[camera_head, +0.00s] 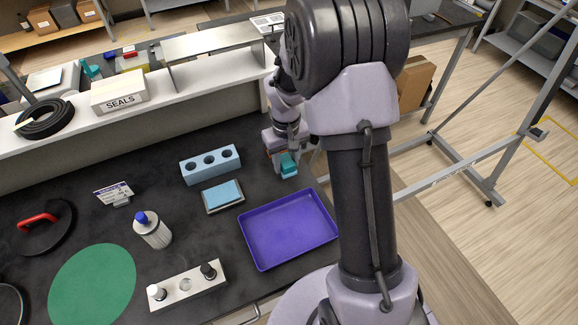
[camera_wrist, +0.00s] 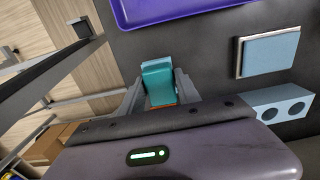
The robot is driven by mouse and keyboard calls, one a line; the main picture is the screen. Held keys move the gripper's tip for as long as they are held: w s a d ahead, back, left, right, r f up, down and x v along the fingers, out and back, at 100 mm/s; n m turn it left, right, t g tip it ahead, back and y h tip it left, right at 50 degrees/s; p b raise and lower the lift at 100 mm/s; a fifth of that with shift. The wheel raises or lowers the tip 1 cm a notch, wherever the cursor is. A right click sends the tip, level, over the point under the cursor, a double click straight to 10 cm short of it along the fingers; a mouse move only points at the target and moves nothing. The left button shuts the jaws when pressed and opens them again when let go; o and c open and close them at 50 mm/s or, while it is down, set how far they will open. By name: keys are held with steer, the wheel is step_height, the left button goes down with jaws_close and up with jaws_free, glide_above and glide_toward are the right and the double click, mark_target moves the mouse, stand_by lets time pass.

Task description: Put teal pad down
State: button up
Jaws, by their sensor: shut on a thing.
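The teal pad (camera_head: 289,165) is a small block held at the end of my arm, to the right of the blue block with holes and beyond the purple tray. In the wrist view the teal pad (camera_wrist: 158,82) sits between the two fingers of my gripper (camera_wrist: 159,90), which is shut on it. A bit of orange shows at the base of the pad. Whether the pad touches the table is hard to tell.
A purple tray (camera_head: 290,228) lies empty nearby. A light blue pad on a grey plate (camera_head: 223,196) and a blue block with holes (camera_head: 210,164) lie left. A bottle (camera_head: 152,229), green mat (camera_head: 92,286) and white holder (camera_head: 188,287) are farther left. A shelf edge runs behind.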

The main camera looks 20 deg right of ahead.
mark_target(289, 166)
steer(key=f, duration=0.1)
steer(key=d+f+b, duration=0.1)
steer(key=f, duration=0.2)
steer(key=shift+w+d+b, duration=0.15)
steer(key=shift+w+b, duration=0.2)
steer(key=shift+w, duration=0.05)
steer(key=shift+r, duration=0.2)
steer(key=shift+f, duration=0.15)
steer(key=o, duration=1.2)
